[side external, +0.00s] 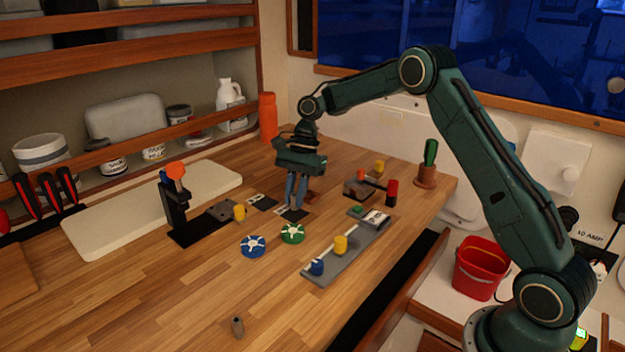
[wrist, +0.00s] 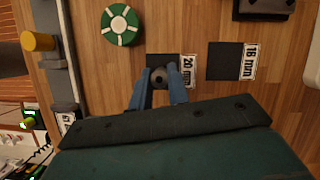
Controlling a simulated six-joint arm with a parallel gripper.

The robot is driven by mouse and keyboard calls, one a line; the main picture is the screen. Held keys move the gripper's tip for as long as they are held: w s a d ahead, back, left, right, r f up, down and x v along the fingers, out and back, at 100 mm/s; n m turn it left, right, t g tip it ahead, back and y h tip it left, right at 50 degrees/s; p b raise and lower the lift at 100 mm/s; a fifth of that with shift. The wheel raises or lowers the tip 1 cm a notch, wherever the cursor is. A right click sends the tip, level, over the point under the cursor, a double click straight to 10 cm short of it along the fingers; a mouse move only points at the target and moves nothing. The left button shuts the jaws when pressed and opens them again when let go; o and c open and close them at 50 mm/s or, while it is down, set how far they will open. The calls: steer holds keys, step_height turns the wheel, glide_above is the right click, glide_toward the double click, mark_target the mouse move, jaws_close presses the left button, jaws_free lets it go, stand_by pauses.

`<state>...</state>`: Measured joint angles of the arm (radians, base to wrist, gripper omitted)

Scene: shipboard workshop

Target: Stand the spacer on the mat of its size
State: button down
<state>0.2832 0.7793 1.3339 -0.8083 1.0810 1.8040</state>
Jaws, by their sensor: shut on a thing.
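My gripper (side external: 293,204) points straight down over the mat marked 20 mm (side external: 301,216). In the wrist view my gripper (wrist: 159,80) is shut on a small dark round spacer (wrist: 158,76) with a hole in its top. The spacer looks upright and lies over the front part of the 20 mm mat (wrist: 168,61); I cannot tell whether it touches the mat. The fingers hide it in the side view. The mat marked 16 mm (wrist: 224,61) is bare, to the right in the wrist view; it also shows in the side view (side external: 265,203).
A green wheel (side external: 292,233) and a blue wheel (side external: 253,245) lie near the mats. A grey tray (side external: 322,277) holds blue and yellow cylinders. A black stand (side external: 174,205) is at left. The front table is mostly clear.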

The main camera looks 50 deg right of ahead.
steer(key=shift+f, duration=0.75)
steer(key=shift+f, duration=0.1)
steer(key=c, duration=1.3)
jaws_free()
steer(key=shift+c, duration=0.2)
steer(key=v, duration=0.7)
steer(key=shift+r, duration=0.35)
